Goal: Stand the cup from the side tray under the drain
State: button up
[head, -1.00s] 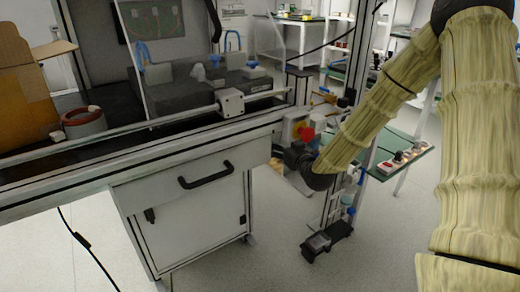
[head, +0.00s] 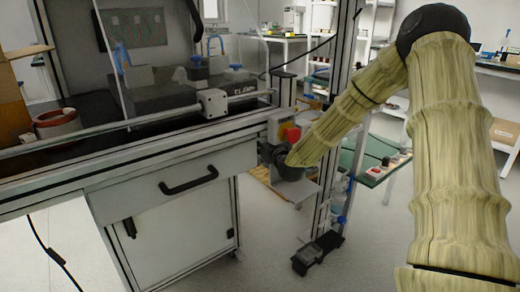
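I cannot make out the cup or the drain in the head view. No tray is clearly recognisable as the side tray; a green shelf (head: 368,160) with small items on it stands behind my forearm, right of the bench. My arm comes up from the lower right, bends at the top and slopes down left to a dark joint beside the bench's right end. My gripper cannot be seen beyond that joint, so what it holds, if anything, is hidden.
A bench with a drawer cabinet (head: 178,215) fills the left. A reddish-grey ring (head: 57,122) and a cardboard box (head: 15,105) are on it. A red button (head: 292,135) is at its right end, near my arm. Open floor (head: 375,240) lies at lower middle.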

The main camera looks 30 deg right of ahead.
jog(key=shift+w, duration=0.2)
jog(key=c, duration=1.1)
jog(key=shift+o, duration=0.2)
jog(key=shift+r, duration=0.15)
